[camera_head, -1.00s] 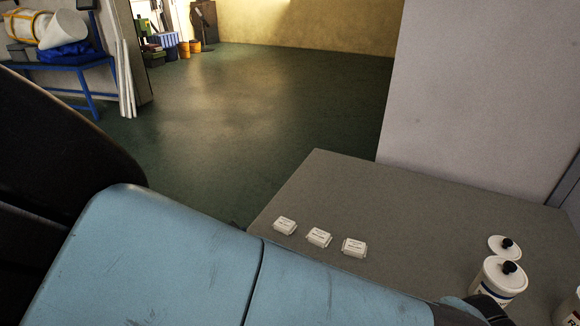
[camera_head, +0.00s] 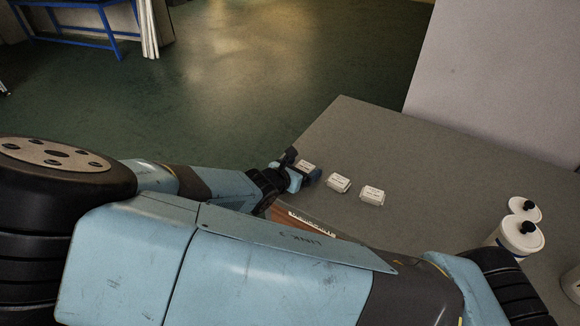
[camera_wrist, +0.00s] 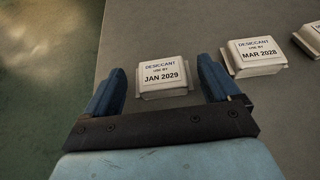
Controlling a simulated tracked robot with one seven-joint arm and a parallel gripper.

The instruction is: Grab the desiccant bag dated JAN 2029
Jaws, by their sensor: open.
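The desiccant bag dated JAN 2029 (camera_wrist: 162,78) is a small white packet lying flat on the grey table, label up. In the wrist view it sits just ahead of and between the two blue fingers of my gripper (camera_wrist: 160,88), which are open with space on both sides. In the head view, my gripper (camera_head: 305,178) is at the leftmost bag (camera_head: 306,167), partly covering it. The bag dated MAR 2028 (camera_wrist: 255,55) lies to the right, close to the right finger. It also shows in the head view (camera_head: 338,183).
A third white bag (camera_head: 371,195) lies further right; its date is cut off in the wrist view (camera_wrist: 310,40). White tubs with black knobs (camera_head: 519,234) stand at the table's right. The grey table (camera_head: 430,165) ends at the left, with green floor beyond.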

